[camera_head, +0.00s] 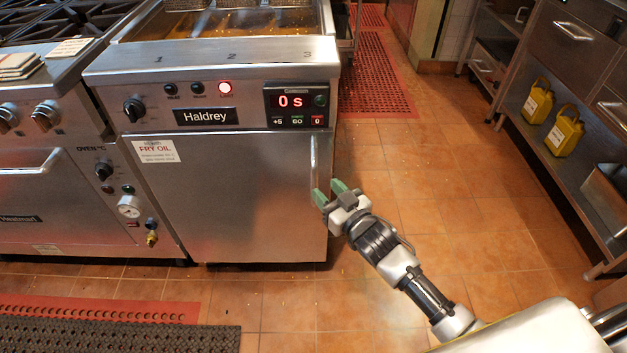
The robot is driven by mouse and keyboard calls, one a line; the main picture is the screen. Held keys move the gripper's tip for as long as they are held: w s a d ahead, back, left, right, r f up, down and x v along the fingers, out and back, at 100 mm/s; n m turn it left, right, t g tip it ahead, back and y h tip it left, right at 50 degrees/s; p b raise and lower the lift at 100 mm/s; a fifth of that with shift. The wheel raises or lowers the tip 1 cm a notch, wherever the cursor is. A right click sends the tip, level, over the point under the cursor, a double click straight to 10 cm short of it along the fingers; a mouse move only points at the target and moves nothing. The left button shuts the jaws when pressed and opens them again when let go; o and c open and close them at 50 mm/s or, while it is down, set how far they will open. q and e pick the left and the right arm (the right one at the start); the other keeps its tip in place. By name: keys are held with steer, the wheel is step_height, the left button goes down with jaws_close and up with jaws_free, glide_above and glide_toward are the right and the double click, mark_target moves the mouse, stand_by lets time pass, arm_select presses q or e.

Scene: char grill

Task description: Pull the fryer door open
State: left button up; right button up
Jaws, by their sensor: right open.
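The fryer (215,95) stands at the left centre, with a steel front marked "Haldrey". Its door (230,195) looks shut, flush with the front. A vertical bar handle (314,160) is at the door's right edge. My right gripper (330,191) has green fingertips and is open at the lower end of the handle. The fingertips look very near the handle, one on each side of its line; I cannot tell whether they touch it. My left gripper is not in view.
An oven (40,190) with its own handle stands left of the fryer. A dark mat (120,336) and a red mat (100,308) lie on the floor in front. Tiled floor (450,220) is free to the right. A steel shelf with yellow jugs (564,131) stands at far right.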

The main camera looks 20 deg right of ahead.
mark_target(317, 181)
steer(key=x, duration=0.4)
steer(key=shift+w+f+b, duration=0.1)
steer(key=shift+w+b, duration=0.05)
steer(key=shift+b, duration=0.2)
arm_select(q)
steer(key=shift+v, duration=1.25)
arm_select(e)
steer(key=shift+w+a, duration=0.25)
steer(key=shift+w, duration=0.35)
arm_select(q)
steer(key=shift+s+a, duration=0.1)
arm_select(e)
jaws_close()
